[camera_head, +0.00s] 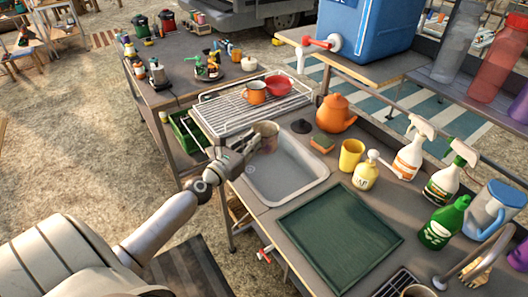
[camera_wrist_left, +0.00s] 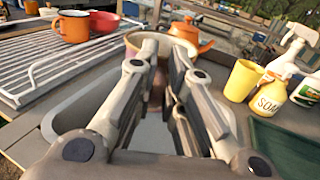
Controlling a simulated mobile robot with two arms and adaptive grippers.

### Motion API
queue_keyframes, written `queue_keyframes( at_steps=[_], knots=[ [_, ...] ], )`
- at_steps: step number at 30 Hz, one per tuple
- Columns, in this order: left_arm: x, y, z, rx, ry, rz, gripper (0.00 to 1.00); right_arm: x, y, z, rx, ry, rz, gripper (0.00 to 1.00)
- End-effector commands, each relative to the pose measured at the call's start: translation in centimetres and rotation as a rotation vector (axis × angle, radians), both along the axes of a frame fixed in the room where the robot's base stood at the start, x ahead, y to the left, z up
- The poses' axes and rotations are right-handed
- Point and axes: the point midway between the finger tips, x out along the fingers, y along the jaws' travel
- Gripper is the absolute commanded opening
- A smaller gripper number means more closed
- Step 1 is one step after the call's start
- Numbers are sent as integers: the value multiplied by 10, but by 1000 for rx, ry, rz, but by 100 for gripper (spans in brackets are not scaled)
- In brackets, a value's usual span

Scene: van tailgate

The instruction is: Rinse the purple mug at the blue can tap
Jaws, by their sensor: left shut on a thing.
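My right gripper is out of view.
A wire rack (camera_head: 235,120) with an orange mug (camera_head: 256,92) and a red bowl (camera_head: 278,86) is left of the sink. An orange kettle (camera_head: 337,115), sponge (camera_head: 322,143), yellow cup (camera_head: 351,155) and soap bottle (camera_head: 365,177) line the sink's back. A green mat (camera_head: 340,238) lies right.

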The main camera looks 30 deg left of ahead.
Motion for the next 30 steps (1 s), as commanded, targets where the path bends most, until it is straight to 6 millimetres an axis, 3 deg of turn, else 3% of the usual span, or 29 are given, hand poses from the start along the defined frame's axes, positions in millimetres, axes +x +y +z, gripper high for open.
queue_keyframes(
  at_steps=[5,12,18,24,30],
  knots=[
    [-5,-11,2,-2,2,-6,0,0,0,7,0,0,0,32],
    [-43,-78,11,-11,8,-26,0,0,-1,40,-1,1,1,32],
    [-74,-122,29,-9,3,-13,0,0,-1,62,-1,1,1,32],
    [-88,-138,39,-2,-1,0,0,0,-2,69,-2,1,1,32],
    [-81,-136,37,1,-1,1,0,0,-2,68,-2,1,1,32]
  ],
)
